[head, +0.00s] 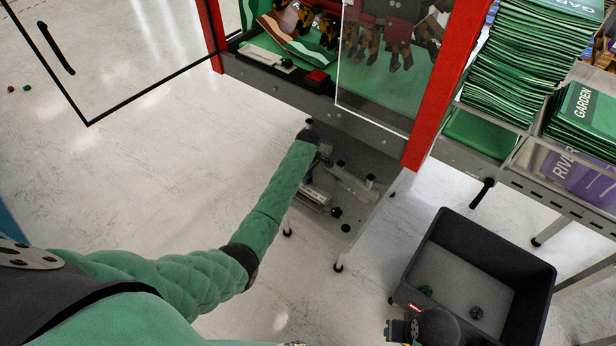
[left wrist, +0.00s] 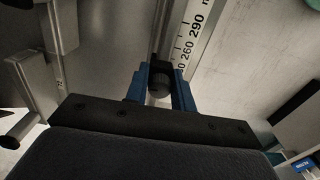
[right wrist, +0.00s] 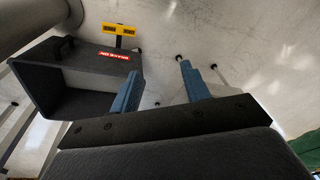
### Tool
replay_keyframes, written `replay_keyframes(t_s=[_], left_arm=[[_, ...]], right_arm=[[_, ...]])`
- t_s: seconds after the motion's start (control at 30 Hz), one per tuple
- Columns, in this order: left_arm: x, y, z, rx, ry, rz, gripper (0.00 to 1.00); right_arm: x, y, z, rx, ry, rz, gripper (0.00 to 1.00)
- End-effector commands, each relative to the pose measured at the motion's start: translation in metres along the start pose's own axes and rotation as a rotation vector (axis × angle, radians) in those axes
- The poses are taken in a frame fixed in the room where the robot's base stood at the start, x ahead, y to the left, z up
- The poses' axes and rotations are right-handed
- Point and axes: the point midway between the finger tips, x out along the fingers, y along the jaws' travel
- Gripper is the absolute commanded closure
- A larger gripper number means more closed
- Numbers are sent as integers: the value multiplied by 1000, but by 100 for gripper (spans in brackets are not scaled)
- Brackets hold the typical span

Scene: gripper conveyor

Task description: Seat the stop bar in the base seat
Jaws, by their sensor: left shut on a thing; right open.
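My left gripper (left wrist: 160,85) has its blue fingers closed around a black ribbed knob (left wrist: 160,78), beside a white scale strip (left wrist: 190,38) with numbers such as 260 and 290. In the head view my left arm reaches down to a grey lower plate (head: 362,222) under the machine; the fingers there are mostly hidden. On that plate lie a pale bar (head: 350,182) and a metal rail-like piece (head: 314,196). I cannot tell for sure which piece is the stop bar or the base seat. My right gripper (right wrist: 163,90) is open and empty.
A dark bin (head: 450,265) with small items stands at lower right; it also shows in the right wrist view (right wrist: 75,80). The machine has red posts (head: 440,85) and a clear panel. Stacked green packs (head: 520,60) are at upper right.

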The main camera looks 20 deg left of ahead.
Motion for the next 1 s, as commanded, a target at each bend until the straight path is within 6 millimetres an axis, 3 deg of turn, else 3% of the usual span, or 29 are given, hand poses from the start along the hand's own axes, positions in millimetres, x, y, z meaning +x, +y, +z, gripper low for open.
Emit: replay_keyframes(t_s=[0.5, 1.0], left_arm=[[12, 1, 0, 0, 0, 1, 100], [25, 1, 0, 0, 1, 2, 100]], right_arm=[[-37, -3, 12, -2, -1, -6, 53], [-26, -7, 4, -7, 21, -15, 53]])
